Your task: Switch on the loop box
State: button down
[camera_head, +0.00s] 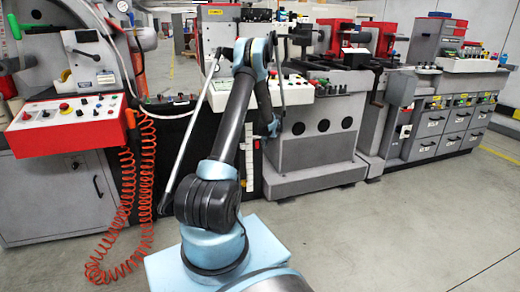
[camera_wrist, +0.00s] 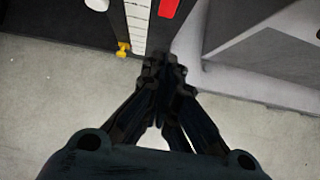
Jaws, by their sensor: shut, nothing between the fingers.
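My gripper (camera_wrist: 163,62) is shut and empty in the wrist view, its dark fingertips together over the foot of a dark machine front. In the head view my own arm covers the middle, and I cannot make out the fingertips there. I cannot tell for sure which part is the loop box. Close to the fingertips in the wrist view are a white ruled strip (camera_wrist: 138,22), a small yellow knob (camera_wrist: 123,49) and a red piece (camera_wrist: 168,8) at the top edge. No contact between the fingers and these parts is clear.
A red-framed control panel (camera_head: 68,122) stands at the left, with coiled orange hoses (camera_head: 127,200) hanging beside it. A white button panel (camera_head: 298,92) sits behind my arm. Grey machine cabinets (camera_head: 318,150) run to the right. The floor (camera_head: 400,225) at the front right is clear.

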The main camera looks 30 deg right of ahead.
aim_at(257, 145)
jog(key=x, duration=0.4)
jog(key=w+r+x, duration=0.1)
jog(key=x, duration=0.3)
jog(key=w+x, duration=0.1)
jog(key=x, duration=0.3)
jog(key=shift+w+d+r, duration=0.1)
jog(key=shift+w+d, duration=0.05)
jog(key=shift+d, duration=0.15)
